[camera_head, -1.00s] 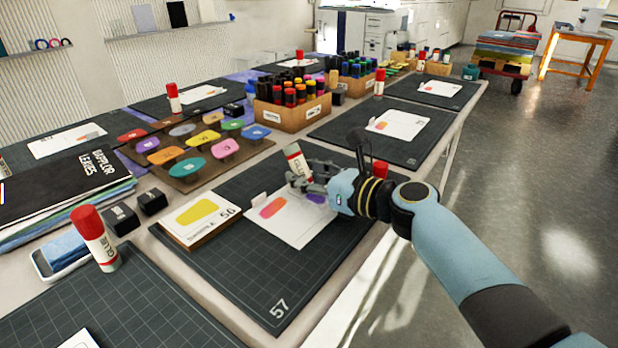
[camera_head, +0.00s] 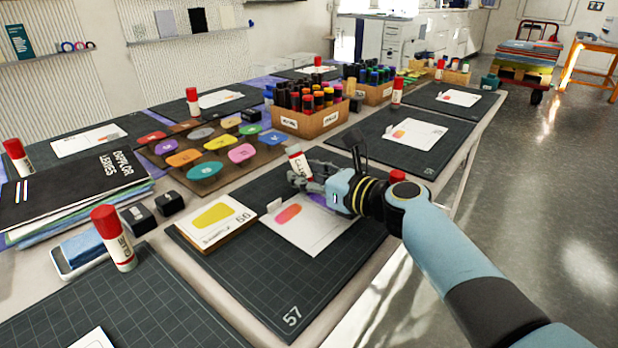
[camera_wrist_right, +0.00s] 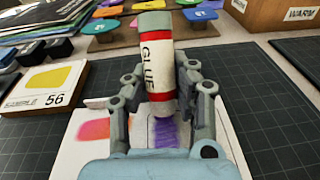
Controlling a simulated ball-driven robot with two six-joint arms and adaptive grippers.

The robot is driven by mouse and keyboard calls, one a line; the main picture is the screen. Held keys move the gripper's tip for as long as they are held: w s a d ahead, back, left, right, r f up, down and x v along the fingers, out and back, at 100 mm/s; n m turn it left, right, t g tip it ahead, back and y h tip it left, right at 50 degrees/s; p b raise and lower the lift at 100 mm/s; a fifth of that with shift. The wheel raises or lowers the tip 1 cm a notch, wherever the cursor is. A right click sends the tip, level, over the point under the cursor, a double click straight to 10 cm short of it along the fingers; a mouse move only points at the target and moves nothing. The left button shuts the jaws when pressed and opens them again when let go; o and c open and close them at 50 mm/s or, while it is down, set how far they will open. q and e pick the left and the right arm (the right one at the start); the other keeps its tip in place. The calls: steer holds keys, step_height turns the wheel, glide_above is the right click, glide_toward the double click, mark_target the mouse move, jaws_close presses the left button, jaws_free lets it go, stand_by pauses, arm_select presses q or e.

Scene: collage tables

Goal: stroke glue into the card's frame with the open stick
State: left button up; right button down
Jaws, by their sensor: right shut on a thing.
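My right gripper (camera_head: 315,180) is shut on the glue stick (camera_head: 299,164), over the far part of the white card (camera_head: 310,238). In the right wrist view the stick (camera_wrist_right: 155,62) stands nearly upright between the fingers (camera_wrist_right: 155,100), with a grey upper end, a white GLUE label and red bands. Its lower end is by a streaky purple patch (camera_wrist_right: 164,133) on the card; whether it touches cannot be told. A pink-orange patch (camera_head: 288,214) lies left of it. A red cap (camera_head: 397,176) shows behind my arm. My left gripper is out of view.
The card lies on dark mat 57 (camera_head: 262,296). A block with a yellow patch, marked 56 (camera_head: 215,220), stands left of it. A box of markers (camera_head: 308,121) and a board of coloured shapes (camera_head: 158,163) are behind. Another glue stick (camera_head: 115,238) stands at front left.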

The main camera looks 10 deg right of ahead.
steer(key=shift+w+d+f, duration=0.1)
steer(key=shift+w+d, duration=0.2)
steer(key=shift+d, duration=0.25)
steer(key=shift+w+d, duration=0.25)
steer(key=shift+d, duration=0.25)
steer(key=shift+s+d, duration=0.45)
steer(key=shift+s, duration=0.15)
steer(key=shift+p+v, duration=0.5)
steer(key=shift+v, duration=0.6)
steer(key=shift+f+p+v, duration=0.15)
steer(key=shift+p+v, duration=0.1)
steer(key=shift+v, duration=0.4)
steer(key=shift+f+p+v, duration=0.15)
steer(key=shift+p+v, duration=0.1)
steer(key=shift+v, duration=0.45)
steer(key=shift+w+d+f+b, duration=0.15)
steer(key=shift+w+d+b, duration=0.3)
steer(key=shift+w+d, duration=0.35)
steer(key=shift+w+a, duration=0.4)
steer(key=shift+w, duration=0.1)
steer(key=shift+x, duration=0.9)
steer(key=shift+w+a+r+b, duration=0.15)
steer(key=shift+w+a, duration=0.4)
steer(key=shift+w, duration=0.1)
steer(key=shift+w+a+r+b, duration=0.15)
steer(key=shift+w+a, duration=0.4)
steer(key=shift+w, duration=0.05)
